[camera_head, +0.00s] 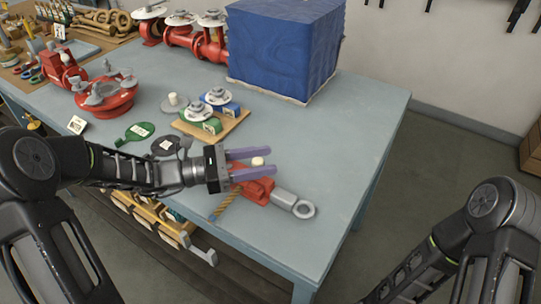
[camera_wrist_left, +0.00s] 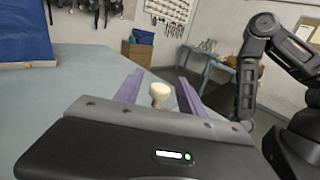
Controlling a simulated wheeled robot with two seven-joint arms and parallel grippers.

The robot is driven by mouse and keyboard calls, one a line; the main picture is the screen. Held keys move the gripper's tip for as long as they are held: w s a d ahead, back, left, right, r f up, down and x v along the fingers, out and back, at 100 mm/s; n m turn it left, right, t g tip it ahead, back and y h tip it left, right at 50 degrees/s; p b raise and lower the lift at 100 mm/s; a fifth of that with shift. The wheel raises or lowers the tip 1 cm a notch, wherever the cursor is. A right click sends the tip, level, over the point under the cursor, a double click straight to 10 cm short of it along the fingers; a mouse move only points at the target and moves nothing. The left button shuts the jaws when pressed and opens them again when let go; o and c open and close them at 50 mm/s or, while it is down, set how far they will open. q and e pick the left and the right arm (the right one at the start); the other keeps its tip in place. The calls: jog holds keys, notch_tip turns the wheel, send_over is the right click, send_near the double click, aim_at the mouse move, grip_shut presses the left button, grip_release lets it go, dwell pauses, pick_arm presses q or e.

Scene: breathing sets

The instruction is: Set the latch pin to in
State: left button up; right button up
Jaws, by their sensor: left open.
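A red latch body (camera_head: 252,190) with a grey eye end (camera_head: 303,209) lies near the front edge of the blue-grey table. A cream knob (camera_head: 257,161), which looks like the latch pin's head, stands up from it. It also shows in the left wrist view (camera_wrist_left: 159,93). My left gripper (camera_head: 274,162) is open, its two purple fingers on either side of the knob with gaps visible. The fingers hide part of the red body, and the pin below the knob is hidden. My right arm shows at the lower right, but its gripper is out of view.
A wooden board with green and blue valve parts (camera_head: 210,121) sits behind the gripper. A large blue block (camera_head: 285,45) stands at the back, and a red flange (camera_head: 105,95) is to the left. The table's right side (camera_head: 345,140) is clear.

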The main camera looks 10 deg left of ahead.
pick_arm(q)
jog(key=shift+x, duration=1.15)
grip_shut()
dwell(0.5)
